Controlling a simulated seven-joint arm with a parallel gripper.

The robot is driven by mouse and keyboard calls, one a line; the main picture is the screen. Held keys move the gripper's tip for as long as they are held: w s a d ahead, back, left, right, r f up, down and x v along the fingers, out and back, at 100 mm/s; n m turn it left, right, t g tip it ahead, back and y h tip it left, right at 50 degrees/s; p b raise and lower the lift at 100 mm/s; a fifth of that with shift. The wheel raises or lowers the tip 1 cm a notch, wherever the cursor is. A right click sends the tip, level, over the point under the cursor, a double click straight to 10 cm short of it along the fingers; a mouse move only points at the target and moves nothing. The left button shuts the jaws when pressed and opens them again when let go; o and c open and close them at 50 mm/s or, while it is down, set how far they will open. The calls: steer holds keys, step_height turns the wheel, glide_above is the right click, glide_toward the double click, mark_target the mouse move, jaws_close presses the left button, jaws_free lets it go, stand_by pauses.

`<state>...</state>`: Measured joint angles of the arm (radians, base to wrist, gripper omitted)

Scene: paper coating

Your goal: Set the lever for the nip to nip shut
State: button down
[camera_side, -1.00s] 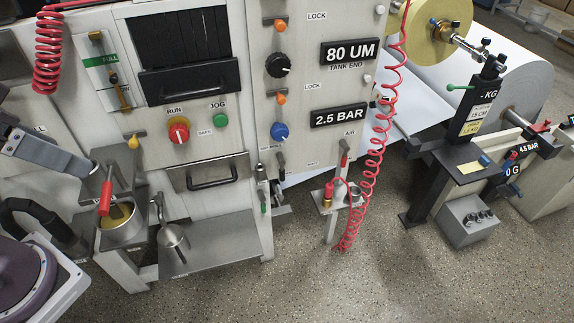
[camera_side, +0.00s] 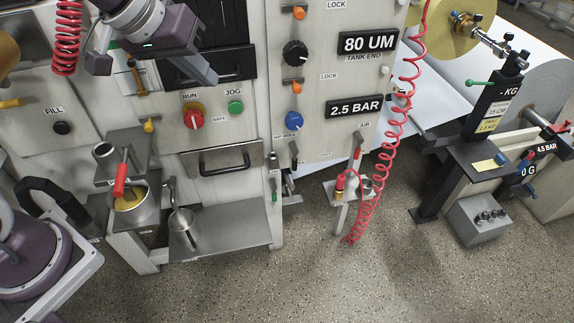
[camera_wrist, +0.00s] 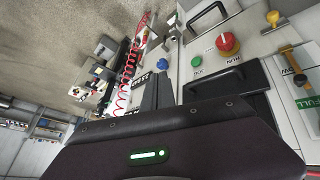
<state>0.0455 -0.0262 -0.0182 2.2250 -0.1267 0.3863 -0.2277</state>
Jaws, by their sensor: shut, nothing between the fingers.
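A small dark lever (camera_side: 294,153) hangs on the pale machine panel, just below the blue knob (camera_side: 293,121) and beside a small label that seems to read nip roll. It points roughly downward; its exact setting is too small to read. My gripper (camera_side: 208,76) is at the upper left of the side view, shut and empty, up and left of the lever and clear of it. In the wrist view my shut fingers (camera_wrist: 158,77) stand in front of the panel. The blue knob shows past them (camera_wrist: 161,63), but I cannot make out the lever there.
A red run knob (camera_side: 192,116) and green jog button (camera_side: 235,107) sit left of the lever. A drawer handle (camera_side: 222,163) juts out below them. A red coiled air hose (camera_side: 390,130) hangs to the right. Displays read 80 UM (camera_side: 368,42) and 2.5 BAR (camera_side: 354,108).

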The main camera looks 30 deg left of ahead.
steer(key=w+d+f+n, duration=0.2)
steer(key=w+f+n, duration=0.2)
steer(key=w+f, duration=1.3)
steer(key=n+t+y, duration=0.1)
steer(key=n+y, duration=0.1)
steer(key=n, duration=0.1)
glide_toward(294, 156)
step_height(294, 156, down, 2)
steer(key=s+a, duration=0.1)
steer(key=s, duration=0.2)
steer(key=shift+a+f, duration=0.15)
steer(key=shift+f, duration=0.1)
steer(key=x, duration=1)
